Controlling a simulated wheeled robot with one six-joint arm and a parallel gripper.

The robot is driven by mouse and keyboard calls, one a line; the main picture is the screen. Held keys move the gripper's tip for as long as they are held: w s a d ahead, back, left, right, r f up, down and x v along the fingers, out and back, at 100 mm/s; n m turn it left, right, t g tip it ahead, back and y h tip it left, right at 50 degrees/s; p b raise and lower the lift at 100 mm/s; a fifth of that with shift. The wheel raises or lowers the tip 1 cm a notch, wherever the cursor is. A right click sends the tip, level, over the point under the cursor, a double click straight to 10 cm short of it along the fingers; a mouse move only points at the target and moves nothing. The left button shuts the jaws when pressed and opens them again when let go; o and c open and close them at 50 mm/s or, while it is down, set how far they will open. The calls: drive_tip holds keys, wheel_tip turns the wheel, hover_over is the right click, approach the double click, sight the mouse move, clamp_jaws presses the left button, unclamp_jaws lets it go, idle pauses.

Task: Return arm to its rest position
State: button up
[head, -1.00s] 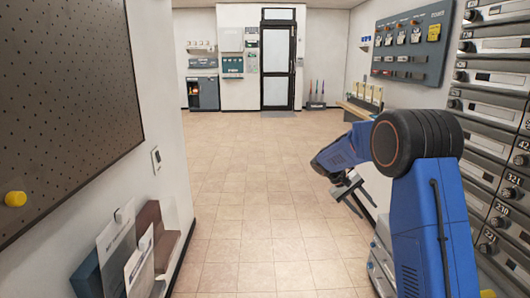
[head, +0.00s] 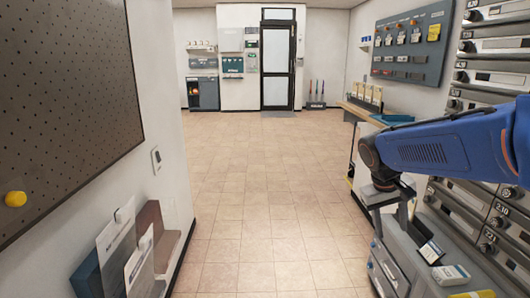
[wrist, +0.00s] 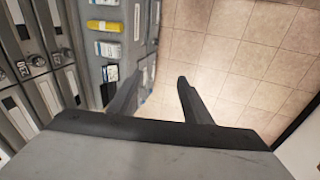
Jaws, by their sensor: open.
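My blue arm (head: 445,150) reaches in from the right edge in the head view, beside the wall of grey mailboxes. My gripper (head: 388,212) is at the arm's left end and points down over the floor beside a grey tray-like surface. In the wrist view my gripper (wrist: 154,92) has its two dark fingers apart, with nothing between them. Tile floor shows past the right finger.
Grey mailboxes (head: 482,215) line the right wall, close to the arm. Small items, one yellow (wrist: 103,26), lie on the grey surface (wrist: 125,50). A wooden counter (head: 362,112) stands beyond. The tiled floor (head: 260,200) is clear towards the door (head: 277,65).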

drive_tip(key=s+a+f+t+y, duration=0.1)
drive_tip(key=s+a+f+y, duration=0.1)
drive_tip(key=s, duration=0.9)
drive_tip(key=s+a+f+t+y, duration=0.1)
drive_tip(key=s+a, duration=0.3)
drive_tip(key=s, duration=0.7)
drive_tip(key=shift+s+f+t+y, duration=0.15)
drive_tip(key=shift+f+t+y, duration=0.25)
drive_tip(key=shift+t, duration=0.4)
